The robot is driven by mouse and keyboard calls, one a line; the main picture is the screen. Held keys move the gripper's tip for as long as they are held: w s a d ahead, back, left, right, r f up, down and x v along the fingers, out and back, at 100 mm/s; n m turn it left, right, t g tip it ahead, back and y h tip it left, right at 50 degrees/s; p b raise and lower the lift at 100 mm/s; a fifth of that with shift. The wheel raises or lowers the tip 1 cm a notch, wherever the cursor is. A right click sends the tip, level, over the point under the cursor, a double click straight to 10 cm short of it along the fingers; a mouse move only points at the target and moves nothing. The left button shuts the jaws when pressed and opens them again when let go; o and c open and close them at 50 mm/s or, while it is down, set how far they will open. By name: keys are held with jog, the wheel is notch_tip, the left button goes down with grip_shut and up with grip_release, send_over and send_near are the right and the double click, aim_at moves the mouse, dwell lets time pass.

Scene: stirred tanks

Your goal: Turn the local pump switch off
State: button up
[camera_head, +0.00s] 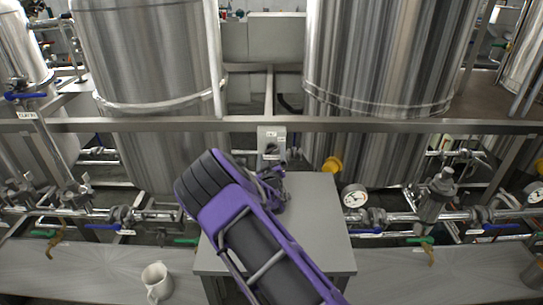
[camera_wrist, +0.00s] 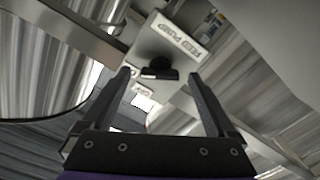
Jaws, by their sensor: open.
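The pump switch is a grey box (camera_head: 270,137) on the horizontal steel rail between the two big tanks in the head view. In the wrist view the box (camera_wrist: 150,48) carries a "FEED PUMP" label (camera_wrist: 180,37) and a black rotary knob (camera_wrist: 159,69). A smaller label (camera_wrist: 141,90) sits beside the knob. My gripper (camera_wrist: 160,80) is open, its two fingers on either side of the knob in the picture. I cannot tell whether they touch it. In the head view my purple arm reaches up to the box, and my gripper (camera_head: 274,168) partly covers its lower part.
A grey cabinet top (camera_head: 320,215) lies below the switch. A white mug (camera_head: 157,281) stands on the left bench. A pressure gauge (camera_head: 354,196) and pipes with blue and green valve handles run along both sides. The steel rail (camera_head: 400,125) crosses in front of the tanks.

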jog(key=c, duration=1.4)
jog(key=shift+o, duration=0.2)
jog(key=shift+f+n+b, duration=0.1)
jog(key=shift+n+b, duration=0.2)
jog(key=shift+b, duration=0.15)
jog(key=shift+f+n+b, duration=0.15)
jog(key=shift+n+b, duration=0.35)
jog(key=shift+b, duration=0.2)
jog(key=n+b, duration=0.6)
jog(key=n, duration=0.1)
jog(key=shift+r+n+b, duration=0.2)
jog(key=shift+n+b, duration=0.75)
jog(key=shift+n, duration=0.65)
